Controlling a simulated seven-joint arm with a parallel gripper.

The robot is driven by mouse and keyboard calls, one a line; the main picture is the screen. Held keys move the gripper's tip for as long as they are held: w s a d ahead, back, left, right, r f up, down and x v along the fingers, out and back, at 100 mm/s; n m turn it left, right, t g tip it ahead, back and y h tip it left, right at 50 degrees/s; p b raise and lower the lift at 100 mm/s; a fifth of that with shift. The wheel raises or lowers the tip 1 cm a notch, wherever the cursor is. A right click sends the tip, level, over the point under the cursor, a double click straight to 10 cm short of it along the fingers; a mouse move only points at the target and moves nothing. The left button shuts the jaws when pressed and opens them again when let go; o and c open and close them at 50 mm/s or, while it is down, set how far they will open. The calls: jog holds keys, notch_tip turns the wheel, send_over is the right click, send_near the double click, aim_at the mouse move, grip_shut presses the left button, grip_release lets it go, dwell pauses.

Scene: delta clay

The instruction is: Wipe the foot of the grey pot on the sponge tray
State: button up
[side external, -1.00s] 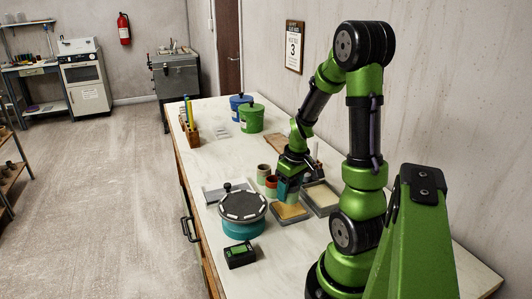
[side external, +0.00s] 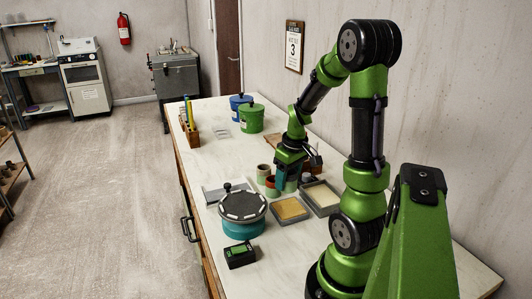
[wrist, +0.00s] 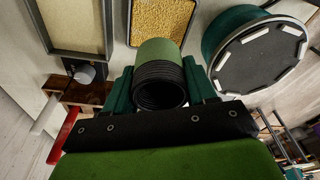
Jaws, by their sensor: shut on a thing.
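My gripper (side external: 286,178) is shut on a pot (wrist: 161,75), which I take to be the grey pot. In the wrist view it is dark grey and ribbed around its open mouth, with a green outer part toward the far end. Teal fingers press on both its sides. Its foot is hidden. The sponge tray (side external: 293,220) is a grey tray with a yellow sponge (side external: 290,207), in front of my gripper in the side view. The sponge also shows in the wrist view (wrist: 163,22), beyond the pot, apart from it as far as I can tell.
A tray with pale contents (side external: 322,193) stands right of the sponge tray. A banding wheel with a dark top (side external: 242,206) stands left of it. A beige pot (side external: 263,171) and a reddish pot (side external: 271,188) stand close to my gripper. Lidded buckets (side external: 251,119) stand at the back.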

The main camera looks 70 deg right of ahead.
aim_at(286, 204)
jog(key=shift+w+d+r, duration=0.2)
jog(key=shift+r, duration=0.6)
jog(key=shift+f, duration=3.8)
jog(key=shift+s+a+f, duration=0.3)
jog(key=shift+f, duration=0.05)
jog(key=shift+c, duration=0.3)
jog(key=shift+s+a, duration=0.9)
jog(key=shift+a, duration=0.05)
jog(key=shift+c, duration=0.4)
jog(key=shift+w+d, duration=1.15)
jog(key=shift+d, duration=0.05)
jog(key=shift+s+a, duration=1.2)
jog(key=shift+a, duration=0.05)
jog(key=shift+w+d, duration=1.25)
jog(key=shift+d, duration=0.05)
jog(key=shift+s+a, duration=1.2)
jog(key=shift+a, duration=0.05)
jog(key=shift+w+d, duration=1.2)
jog(key=shift+d, duration=0.05)
jog(key=shift+r, duration=4.2)
jog(key=shift+a, duration=0.1)
